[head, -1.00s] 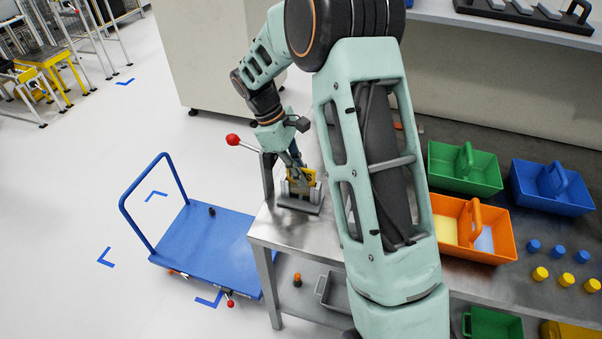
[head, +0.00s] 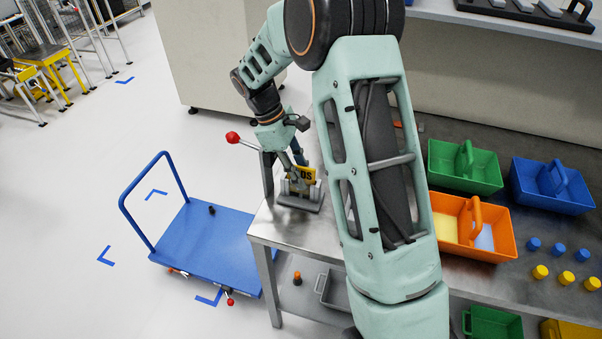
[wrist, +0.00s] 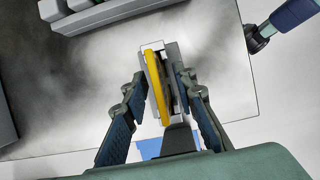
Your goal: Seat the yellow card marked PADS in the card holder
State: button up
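The yellow card (head: 308,174) stands on edge in the grey card holder (head: 297,202), near the bench's left end. The letters "DS" show in the head view; the rest is hidden by my gripper (head: 297,165). In the wrist view, the card (wrist: 153,82) is seen edge-on, slightly slanted, between the light walls of the holder (wrist: 152,46). My gripper (wrist: 160,82) is open, with one finger on each side of the card and a narrow gap on the left side. How deep the card sits is hidden.
A red-knobbed lever (head: 233,138) stands left of the holder. A blue trolley (head: 205,238) is beside the bench (head: 290,237). Green (head: 464,180), orange (head: 470,250) and blue (head: 553,200) bins stand to the right, with several yellow and blue caps in front of them.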

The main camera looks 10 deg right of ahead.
jog(key=shift+r, duration=0.25)
dwell(0.4)
jog(key=shift+p+v, duration=1.65)
jog(key=shift+v, duration=0.3)
jog(key=shift+w+a, duration=0.1)
jog(key=shift+r, duration=0.15)
jog(key=v, duration=1.1)
jog(key=shift+r, duration=0.4)
jog(key=shift+w+a, duration=0.1)
